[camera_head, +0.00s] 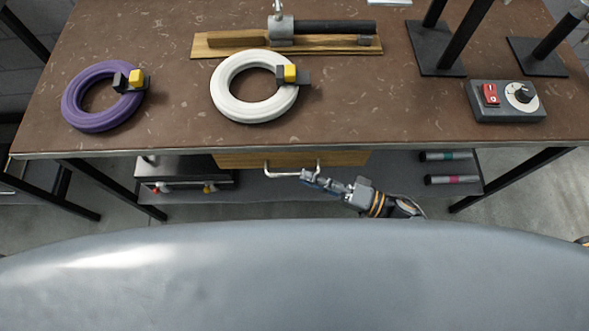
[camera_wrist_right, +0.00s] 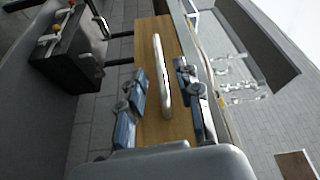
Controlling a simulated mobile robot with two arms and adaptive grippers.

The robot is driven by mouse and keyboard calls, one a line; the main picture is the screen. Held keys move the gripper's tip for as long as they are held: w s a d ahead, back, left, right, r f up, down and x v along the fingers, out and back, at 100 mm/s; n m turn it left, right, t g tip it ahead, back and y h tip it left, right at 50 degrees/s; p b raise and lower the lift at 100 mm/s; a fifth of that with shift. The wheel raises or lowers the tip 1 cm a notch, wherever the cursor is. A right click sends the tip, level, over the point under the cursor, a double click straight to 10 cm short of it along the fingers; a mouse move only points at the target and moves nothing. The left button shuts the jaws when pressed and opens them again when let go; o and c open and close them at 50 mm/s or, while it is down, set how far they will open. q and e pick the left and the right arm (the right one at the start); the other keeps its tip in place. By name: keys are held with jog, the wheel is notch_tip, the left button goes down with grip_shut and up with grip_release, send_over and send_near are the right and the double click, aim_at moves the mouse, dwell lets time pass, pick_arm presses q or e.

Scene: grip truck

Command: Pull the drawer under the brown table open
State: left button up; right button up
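The brown table (camera_head: 345,110) fills the upper part of the head view. Under its front edge is the drawer's light wooden front (camera_head: 345,158), with a metal bar handle (camera_head: 283,174). No drawer interior shows. My right gripper (camera_head: 311,178) is at the right part of the handle. In the right wrist view, the drawer front (camera_wrist_right: 150,45) lies behind the handle (camera_wrist_right: 161,75). The right gripper's fingers (camera_wrist_right: 162,85) stand open on either side of the handle, with gaps visible between them and the bar. My left gripper is not in view.
On the tabletop are a purple ring (camera_head: 78,95), a white ring (camera_head: 228,88), a wooden board with a metal tool (camera_head: 215,42) and a control box (camera_head: 508,110). A lower shelf (camera_head: 255,190) holds a dark case (camera_head: 180,180) and two cylinders at the right.

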aim_at(294, 173)
jog(key=shift+x, duration=2.25)
jog(key=shift+c, duration=0.2)
grip_shut()
